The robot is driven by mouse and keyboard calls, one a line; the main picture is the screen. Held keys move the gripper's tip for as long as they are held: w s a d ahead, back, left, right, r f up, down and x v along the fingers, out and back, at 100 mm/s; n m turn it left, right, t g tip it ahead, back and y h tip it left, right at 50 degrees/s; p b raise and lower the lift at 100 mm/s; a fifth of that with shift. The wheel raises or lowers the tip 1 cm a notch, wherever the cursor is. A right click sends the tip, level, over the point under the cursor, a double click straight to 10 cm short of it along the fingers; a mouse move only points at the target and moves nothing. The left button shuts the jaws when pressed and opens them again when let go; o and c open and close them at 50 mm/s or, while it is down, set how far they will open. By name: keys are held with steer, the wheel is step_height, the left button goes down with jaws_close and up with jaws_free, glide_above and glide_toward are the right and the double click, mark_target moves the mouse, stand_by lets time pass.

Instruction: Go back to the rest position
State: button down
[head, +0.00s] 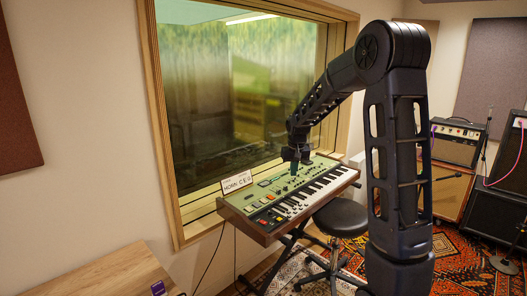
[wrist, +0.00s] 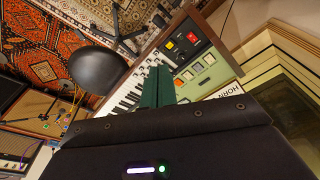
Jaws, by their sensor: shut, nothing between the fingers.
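My gripper (head: 294,166) hangs from my bent arm over the green panel of the keyboard (head: 262,226), near its back edge in the head view. Its dark green fingers (wrist: 158,86) are together with nothing between them in the wrist view. The keyboard also shows in the wrist view (wrist: 207,66), with its keys and coloured buttons beyond the fingers. I cannot tell whether the fingertips touch the panel.
A white lettered card (head: 237,182) stands at the keyboard's back left, below the window (head: 240,90). A round black stool (head: 340,217) is in front of the keyboard. Amplifiers (head: 456,143) stand at the right. A wooden surface (head: 100,277) is at lower left.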

steer(key=s+d+r+t, duration=0.1)
steer(key=s+d+r, duration=0.25)
steer(key=s, duration=0.25)
steer(key=s+d+r+m, duration=0.1)
steer(key=s+d+r, duration=0.25)
steer(key=s, duration=0.25)
steer(key=s+d+r+t, duration=0.1)
steer(key=s+d+r, duration=0.25)
steer(key=s, duration=0.25)
steer(key=s+d, duration=0.2)
steer(key=s, duration=0.7)
steer(key=s+d+m+t, duration=0.1)
steer(key=s+d, duration=0.1)
steer(key=s, duration=0.6)
steer(key=shift+s+d+r, duration=0.15)
steer(key=shift+s+d, duration=0.2)
